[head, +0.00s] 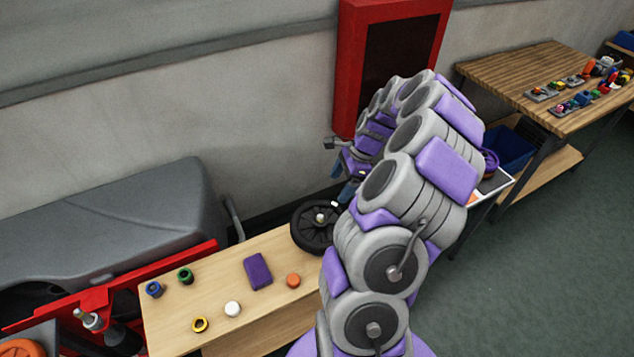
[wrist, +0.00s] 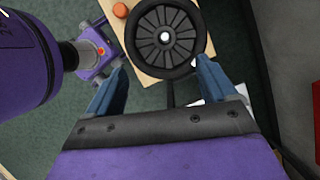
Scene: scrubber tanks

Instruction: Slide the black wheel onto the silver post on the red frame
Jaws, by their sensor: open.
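The black wheel (head: 312,226) lies flat at the far end of a light wooden bench, partly behind my arm. It also shows in the wrist view (wrist: 166,36), beyond my gripper's fingertips. My gripper (wrist: 160,76) is open and empty, with its blue fingers apart and the wheel ahead of the gap. The red frame (head: 98,298) stands at the lower left beside the grey machine. A silver post (head: 90,320) sticks out of it, tilted.
The wooden bench (head: 215,275) also holds a purple block (head: 258,271), an orange piece (head: 293,280), a white piece (head: 232,309) and several small rings. A red cabinet (head: 392,50) hangs on the wall. Another table (head: 520,75) with small parts stands at the right. Green floor is open at the right.

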